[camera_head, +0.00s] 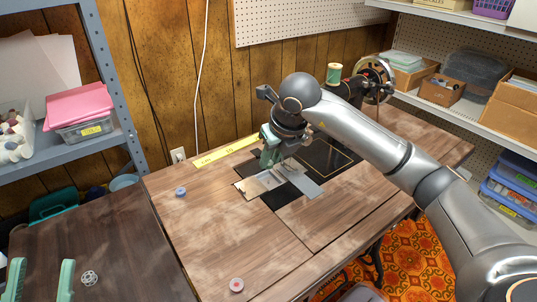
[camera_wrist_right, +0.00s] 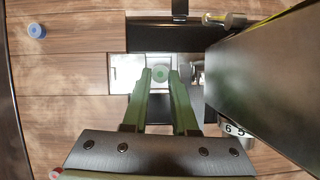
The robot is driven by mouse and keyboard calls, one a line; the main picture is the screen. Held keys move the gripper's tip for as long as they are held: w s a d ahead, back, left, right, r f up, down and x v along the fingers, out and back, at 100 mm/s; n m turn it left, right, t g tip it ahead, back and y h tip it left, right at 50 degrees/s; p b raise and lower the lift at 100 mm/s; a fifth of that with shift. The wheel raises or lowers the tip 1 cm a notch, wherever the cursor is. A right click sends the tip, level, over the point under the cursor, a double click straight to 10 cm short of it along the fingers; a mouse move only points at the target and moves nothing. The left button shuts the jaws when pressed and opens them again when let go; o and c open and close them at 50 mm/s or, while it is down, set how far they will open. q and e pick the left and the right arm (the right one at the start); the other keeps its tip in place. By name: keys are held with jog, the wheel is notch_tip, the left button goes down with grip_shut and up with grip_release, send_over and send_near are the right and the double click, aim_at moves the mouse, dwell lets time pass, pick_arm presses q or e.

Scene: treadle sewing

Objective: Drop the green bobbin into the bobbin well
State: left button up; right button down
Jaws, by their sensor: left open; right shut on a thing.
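The green bobbin (camera_wrist_right: 160,75) is held between the green fingertips of my right gripper (camera_wrist_right: 160,80) in the right wrist view. The right gripper (camera_head: 270,155) shows in the head view over the sewing machine's bed, and there I cannot make out the bobbin. A pale metal plate (camera_wrist_right: 124,72) lies below the fingers. The bobbin well cannot be made out; the fingers and bobbin cover part of the bed. The bobbin's height above the bed is unclear. My left gripper (camera_head: 40,280) is open at the lower left, over the darker table.
A blue bobbin (camera_head: 181,191) and a red bobbin (camera_head: 237,285) lie on the wooden sewing table (camera_head: 225,235). A pale spoked bobbin (camera_head: 89,278) is beside my left gripper. The machine's dark arm (camera_wrist_right: 265,70) rises close to the right of my right gripper.

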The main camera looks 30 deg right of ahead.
aim_at(271, 168)
jog(key=shift+f+b, duration=0.55)
jog(key=shift+f, duration=0.25)
jog(key=shift+f+b, duration=0.3)
jog(key=shift+f, duration=0.05)
pick_arm(q)
jog(key=shift+s+d+r+m+h+b, duration=0.15)
jog(key=shift+s+r+m+h, duration=0.2)
jog(key=shift+s+m+h, duration=0.25)
jog(key=shift+s+d+r+m+h+b, duration=0.15)
jog(key=shift+s+r+m+h, duration=0.3)
jog(key=shift+h, duration=0.35)
jog(key=shift+s+r+m+h+b, duration=0.2)
jog(key=shift+s+m+h, duration=0.15)
jog(key=shift+s+h, duration=0.3)
pick_arm(e)
jog(key=shift+f, duration=0.6)
pick_arm(q)
jog(key=shift+w+r, duration=0.1)
pick_arm(e)
jog(key=shift+f, duration=0.15)
pick_arm(q)
jog(key=shift+f+b, duration=0.35)
jog(key=shift+f, duration=0.15)
pick_arm(e)
jog(key=shift+f, duration=0.5)
